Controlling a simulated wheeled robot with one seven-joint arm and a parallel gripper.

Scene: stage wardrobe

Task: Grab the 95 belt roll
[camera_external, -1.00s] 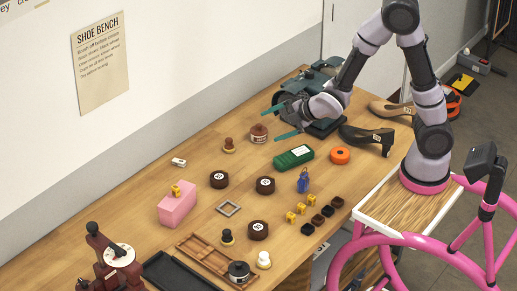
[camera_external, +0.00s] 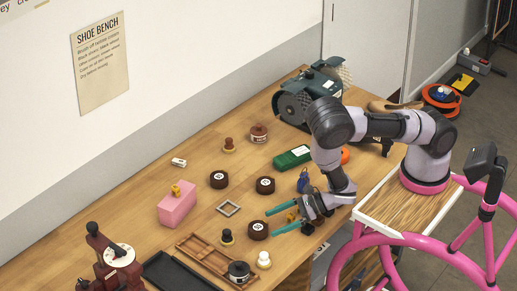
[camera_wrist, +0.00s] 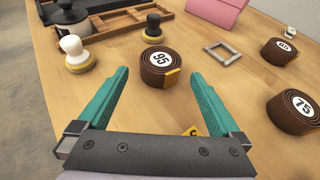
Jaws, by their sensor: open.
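The 95 belt roll (camera_wrist: 160,67) is a brown coil with a white 95 label on top and a yellow tab at its side. In the wrist view it lies on the bench just beyond and between my open fingertips. It also shows in the external view (camera_external: 258,231), left of my fingers. My gripper (camera_wrist: 158,78) has two teal fingers, spread and empty; in the external view it is low over the bench (camera_external: 270,222). Two other belt rolls lie to the right in the wrist view, one marked 75 (camera_wrist: 296,110) and one whose label reads like 85 (camera_wrist: 281,51).
A grey square frame (camera_wrist: 225,54) lies right of the roll. A white-knobbed brush (camera_wrist: 76,55) and a black-knobbed one (camera_wrist: 153,28) stand to its left and behind. A wooden tray (camera_wrist: 126,22) and a pink block (camera_wrist: 215,14) lie farther back. A yellow tag (camera_wrist: 192,131) is near my gripper.

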